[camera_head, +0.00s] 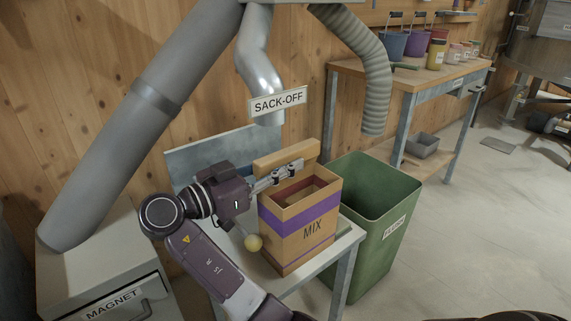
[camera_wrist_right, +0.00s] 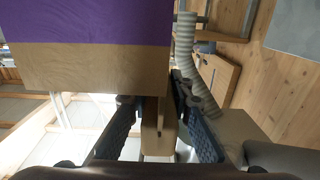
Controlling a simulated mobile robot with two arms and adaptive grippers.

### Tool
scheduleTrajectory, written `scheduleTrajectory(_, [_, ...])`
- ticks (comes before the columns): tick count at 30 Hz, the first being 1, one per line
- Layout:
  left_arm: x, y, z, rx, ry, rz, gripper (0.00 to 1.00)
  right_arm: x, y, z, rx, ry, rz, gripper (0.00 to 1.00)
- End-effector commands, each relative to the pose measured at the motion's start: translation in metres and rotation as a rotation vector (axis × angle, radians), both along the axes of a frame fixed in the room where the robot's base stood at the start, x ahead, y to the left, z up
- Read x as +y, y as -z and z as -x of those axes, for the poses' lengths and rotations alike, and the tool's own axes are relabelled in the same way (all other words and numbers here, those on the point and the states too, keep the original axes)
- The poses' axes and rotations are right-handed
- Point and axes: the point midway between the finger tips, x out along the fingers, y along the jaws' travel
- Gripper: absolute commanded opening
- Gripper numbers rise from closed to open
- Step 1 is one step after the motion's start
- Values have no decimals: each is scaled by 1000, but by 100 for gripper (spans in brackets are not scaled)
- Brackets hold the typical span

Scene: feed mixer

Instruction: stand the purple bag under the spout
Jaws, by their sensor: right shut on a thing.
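The purple bag (camera_head: 297,228) is a tan, open-topped sack with purple bands and the word MIX. It is upright over the small metal bench (camera_head: 342,250); I cannot tell whether its base touches the bench top. The metal spout (camera_head: 262,75), with a SACK-OFF sign (camera_head: 278,102), hangs above and behind it. My right gripper (camera_head: 287,174) is at the bag's top edge, shut on its tan upper flap (camera_head: 287,153). The right wrist view shows the bag's purple and tan wall (camera_wrist_right: 95,68) close up and a tan strip between the fingers (camera_wrist_right: 158,130). My left gripper is not in view.
A green bin (camera_head: 385,215) stands right beside the bench. A ribbed hose (camera_head: 370,70) hangs above the bin. A grey cabinet marked MAGNET (camera_head: 100,270) is at the left under a thick grey pipe (camera_head: 150,100). A workbench (camera_head: 420,75) with buckets stands at the back right.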

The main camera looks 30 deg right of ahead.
Motion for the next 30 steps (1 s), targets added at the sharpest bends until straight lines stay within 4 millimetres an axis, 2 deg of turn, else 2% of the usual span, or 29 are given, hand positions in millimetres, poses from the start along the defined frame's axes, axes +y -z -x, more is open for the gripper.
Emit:
scheduleTrajectory(1, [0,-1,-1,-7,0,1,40,0,0,0,0,0,0,0])
scheduleTrajectory(2, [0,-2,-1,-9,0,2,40,0,0,0,0,0,0,23])
scheduleTrajectory(6, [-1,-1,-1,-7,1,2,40,0,0,0,0,0,0,37])
scheduleTrajectory(16, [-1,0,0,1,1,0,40,2,-1,0,0,-1,-1,37])
scheduleTrajectory(27, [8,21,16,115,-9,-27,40,60,-1,4,1,-2,-2,37])
scheduleTrajectory(30, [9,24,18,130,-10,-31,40,70,0,5,1,-2,-2,37])
